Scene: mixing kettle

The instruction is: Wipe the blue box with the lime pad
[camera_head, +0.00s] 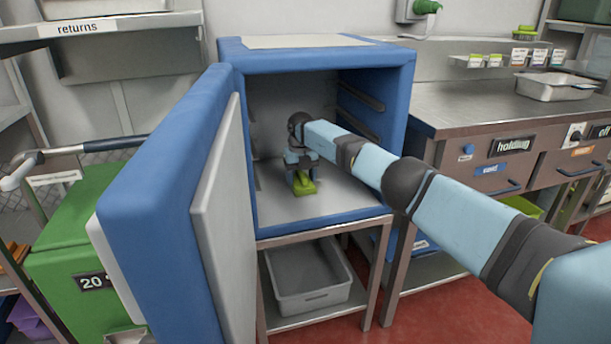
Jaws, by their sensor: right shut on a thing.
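The blue box (405,90) stands on a metal stand, its thick blue door (165,190) swung open to the left. My right arm reaches in through the open front. My right gripper (304,186) is shut on the lime pad (303,183) inside the box. The pad is low over the grey inner floor; I cannot tell whether it touches it. The arm hides part of the box's right inner wall. My left gripper is not in view.
A grey bin (305,285) sits on the shelf under the box. A steel counter (480,105) with a metal pan (555,87) stands at the right. A green container (75,250) stands at the left behind the open door. Red floor shows at the lower right.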

